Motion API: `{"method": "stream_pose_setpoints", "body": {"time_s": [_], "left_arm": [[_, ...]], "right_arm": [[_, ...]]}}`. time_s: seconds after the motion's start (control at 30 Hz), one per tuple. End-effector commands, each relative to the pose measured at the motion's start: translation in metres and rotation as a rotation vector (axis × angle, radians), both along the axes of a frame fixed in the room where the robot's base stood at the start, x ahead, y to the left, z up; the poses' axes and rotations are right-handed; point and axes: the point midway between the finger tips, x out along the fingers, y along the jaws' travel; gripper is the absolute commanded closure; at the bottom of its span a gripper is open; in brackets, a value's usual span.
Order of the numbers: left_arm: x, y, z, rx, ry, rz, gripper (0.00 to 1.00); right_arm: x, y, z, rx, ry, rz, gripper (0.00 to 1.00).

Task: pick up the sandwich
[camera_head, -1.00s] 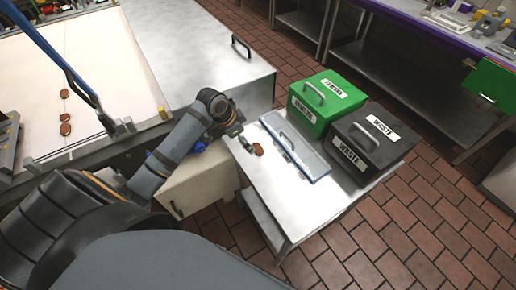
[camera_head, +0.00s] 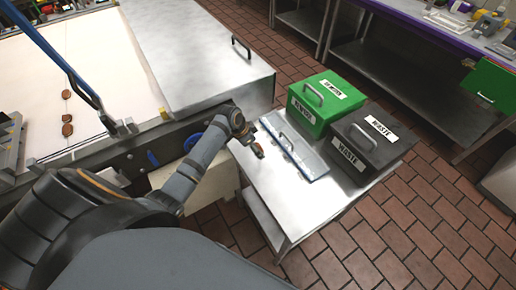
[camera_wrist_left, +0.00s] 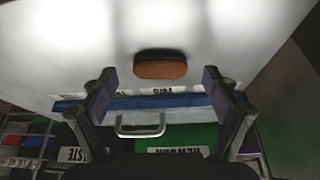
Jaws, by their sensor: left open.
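A brown sandwich (camera_wrist_left: 160,66) lies on the white table top in the left wrist view, just past my fingertips and centred between them. In the head view the sandwich (camera_head: 259,151) is a small brown spot at the gripper's end, largely covered by it. My left gripper (camera_wrist_left: 158,80) is open and empty, with one finger to each side of the sandwich's line; the gripper also shows in the head view (camera_head: 252,142) over the table's left part. I cannot tell its height above the table. My right gripper is not in view.
A flat blue-edged tray (camera_head: 306,164) with a handle lies beside the sandwich. A green bin (camera_head: 318,117) and a black waste bin (camera_head: 352,158) stand behind and right. More brown sandwiches (camera_head: 67,118) lie on the conveyor (camera_head: 115,75) at left. The table's front part is clear.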

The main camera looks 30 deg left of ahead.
Motion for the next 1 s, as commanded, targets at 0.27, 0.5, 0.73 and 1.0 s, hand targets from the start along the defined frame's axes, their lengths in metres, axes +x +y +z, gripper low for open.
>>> {"method": "stream_pose_setpoints", "body": {"time_s": [0.27, 0.5, 0.73, 1.0], "left_arm": [[0.0019, -0.0016, -0.0054, 0.0, -0.001, 0.0, 0.12], [0.0016, -0.0014, -0.0053, -0.001, -0.001, 0.0, 0.45], [0.0016, -0.0014, -0.0053, 0.0, 0.0, 0.0, 0.54], [0.0024, -0.001, 0.0021, 0.001, -0.003, -0.001, 0.54]], "right_arm": [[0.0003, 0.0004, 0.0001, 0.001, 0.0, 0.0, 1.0], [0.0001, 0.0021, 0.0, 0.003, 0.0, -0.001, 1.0], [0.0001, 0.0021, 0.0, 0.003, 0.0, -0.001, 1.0], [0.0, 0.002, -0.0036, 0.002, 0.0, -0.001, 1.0]]}}
